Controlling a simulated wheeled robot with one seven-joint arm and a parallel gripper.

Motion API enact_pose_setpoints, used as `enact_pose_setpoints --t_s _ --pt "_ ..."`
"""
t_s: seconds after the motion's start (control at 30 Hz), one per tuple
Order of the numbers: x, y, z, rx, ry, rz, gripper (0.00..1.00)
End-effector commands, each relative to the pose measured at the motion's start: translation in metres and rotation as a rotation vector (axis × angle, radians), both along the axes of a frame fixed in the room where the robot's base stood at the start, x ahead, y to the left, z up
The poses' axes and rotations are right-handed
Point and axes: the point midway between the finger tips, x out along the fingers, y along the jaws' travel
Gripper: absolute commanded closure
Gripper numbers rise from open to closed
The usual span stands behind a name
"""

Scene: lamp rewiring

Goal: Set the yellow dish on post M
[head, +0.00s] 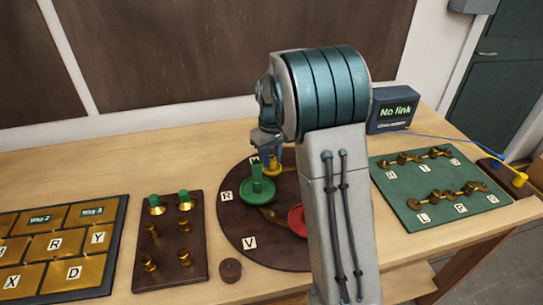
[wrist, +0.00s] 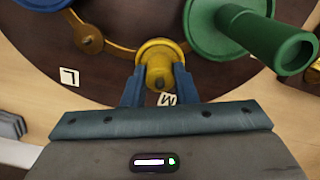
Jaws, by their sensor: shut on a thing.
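The yellow dish (wrist: 158,52) is a small yellow disc with a stubby handle toward me. My gripper (wrist: 159,82) is shut on that handle, one blue finger on each side. In the head view the yellow dish (head: 273,165) shows just under my gripper (head: 269,148), at the far side of the round dark board (head: 238,244). The letter tile M (wrist: 167,99) lies right by the dish, between it and my gripper's body. Post M itself is hidden by the dish, so I cannot tell whether the dish rests on it or hovers above.
A green dish (head: 257,189) with a tall handle stands close beside the yellow one. A red dish (head: 297,220) is partly behind my arm; a blue dish (wrist: 42,3) is at the wrist view's top left. A brown peg block (head: 170,240) and a green terminal board (head: 428,188) flank the board.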

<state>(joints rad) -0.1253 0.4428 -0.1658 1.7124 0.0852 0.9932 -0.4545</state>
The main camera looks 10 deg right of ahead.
Motion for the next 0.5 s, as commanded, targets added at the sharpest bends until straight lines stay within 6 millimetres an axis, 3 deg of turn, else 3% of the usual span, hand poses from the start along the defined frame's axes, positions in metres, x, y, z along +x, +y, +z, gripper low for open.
enact_pose_setpoints --t_s 0.27,0.3,0.37,0.5 --pt "-0.0001 0.0 -0.0064 0.0 0.0 0.0 1.0" --pt "0.0 -0.0001 -0.006 0.0 0.0 0.0 0.69" --pt "0.0 0.0 -0.0057 0.0 0.0 0.0 0.52" --pt "0.0 0.0 -0.0057 0.0 0.0 0.0 0.49"
